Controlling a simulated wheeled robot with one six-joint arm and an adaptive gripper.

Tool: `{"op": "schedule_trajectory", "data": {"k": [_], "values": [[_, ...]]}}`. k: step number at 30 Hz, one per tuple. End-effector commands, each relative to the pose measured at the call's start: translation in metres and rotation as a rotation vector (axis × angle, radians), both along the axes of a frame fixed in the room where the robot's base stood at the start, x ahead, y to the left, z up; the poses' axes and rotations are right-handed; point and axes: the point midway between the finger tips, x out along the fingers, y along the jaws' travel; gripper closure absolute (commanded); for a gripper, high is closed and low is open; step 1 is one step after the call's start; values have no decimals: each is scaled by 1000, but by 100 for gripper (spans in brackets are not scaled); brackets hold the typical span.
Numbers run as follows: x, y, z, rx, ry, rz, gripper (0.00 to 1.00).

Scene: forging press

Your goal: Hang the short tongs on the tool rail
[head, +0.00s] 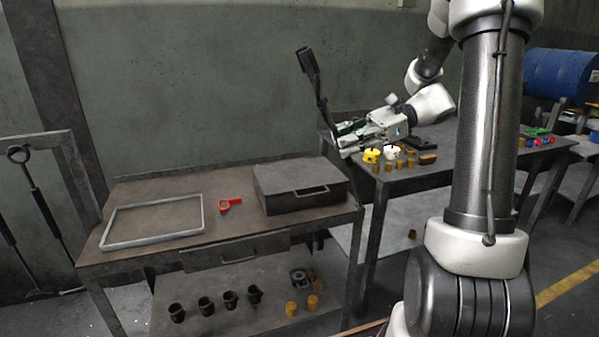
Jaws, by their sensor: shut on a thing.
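My gripper (342,137) is in the head view above the left end of the right-hand table, shut on a dark long-handled tool, which looks like the short tongs (316,85). The tool stands nearly upright and leans a little to the left, with its wider dark end at the top. Its lower end is hidden by the gripper. A dark metal frame that looks like the tool rail (40,137) stands at the far left, well away from my gripper. A long tool with a ring end (18,154) hangs or leans there.
The left table (140,190) carries a grey rectangular frame (152,242), a red part (230,204) and a dark lidded box (300,186). Dark cups (204,305) stand on its lower shelf. Yellow and white parts (392,153) sit below my gripper. A blue drum (560,74) stands behind.

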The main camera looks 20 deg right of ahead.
Motion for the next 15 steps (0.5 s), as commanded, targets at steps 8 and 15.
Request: {"op": "schedule_trajectory", "data": {"k": [8, 15], "values": [[0, 0, 4, 66, -5, 0, 100], [0, 0, 25, 355, -37, 0, 100]]}}
